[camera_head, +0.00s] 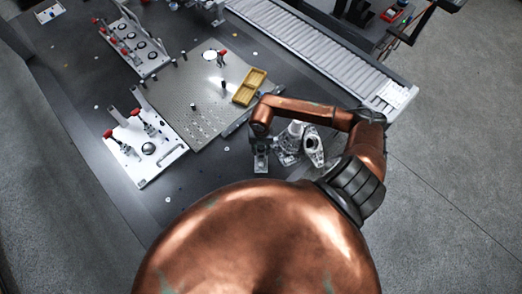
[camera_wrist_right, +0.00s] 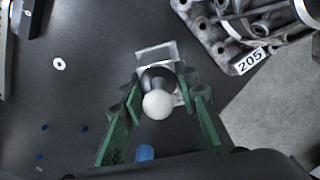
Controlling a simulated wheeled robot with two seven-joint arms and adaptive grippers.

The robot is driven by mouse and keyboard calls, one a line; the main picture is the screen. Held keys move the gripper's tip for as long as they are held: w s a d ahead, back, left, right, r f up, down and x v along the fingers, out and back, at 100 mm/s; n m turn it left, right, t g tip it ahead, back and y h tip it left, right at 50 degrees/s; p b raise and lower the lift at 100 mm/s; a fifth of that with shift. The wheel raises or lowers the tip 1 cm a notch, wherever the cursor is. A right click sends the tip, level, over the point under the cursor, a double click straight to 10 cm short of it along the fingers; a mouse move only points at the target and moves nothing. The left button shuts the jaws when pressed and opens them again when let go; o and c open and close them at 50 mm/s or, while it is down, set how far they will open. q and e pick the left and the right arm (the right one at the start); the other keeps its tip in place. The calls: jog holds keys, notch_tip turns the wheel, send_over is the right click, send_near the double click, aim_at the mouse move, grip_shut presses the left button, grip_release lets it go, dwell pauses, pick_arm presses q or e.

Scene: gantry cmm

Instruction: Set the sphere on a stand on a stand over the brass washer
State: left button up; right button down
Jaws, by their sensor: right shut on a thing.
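My right gripper (camera_head: 261,157) points down at the table near the front right. In the right wrist view its green fingers (camera_wrist_right: 159,84) are shut on the sphere on a stand (camera_wrist_right: 157,103). This has a white ball above a dark neck and a pale square base (camera_wrist_right: 155,50). I cannot tell whether the base touches the table. A small pale ring, perhaps the brass washer (camera_wrist_right: 59,63), lies flat on the dark table, left of the gripper and apart from it. Its brass colour does not show clearly. My left gripper is out of view.
A metal casting labelled 205 (camera_wrist_right: 245,35) stands close right of the gripper, near the table's edge. A perforated plate (camera_head: 185,95) carries a yellow tray (camera_head: 242,96). A white clamp fixture (camera_head: 150,165) is at left. A roller conveyor (camera_head: 320,45) runs behind. Dark table (camera_head: 210,165) between is mostly bare.

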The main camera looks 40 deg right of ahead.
jog(key=shift+f, duration=0.2)
dwell(0.6)
jog(key=c, duration=1.4)
grip_release()
notch_tip(320, 180, up, 12)
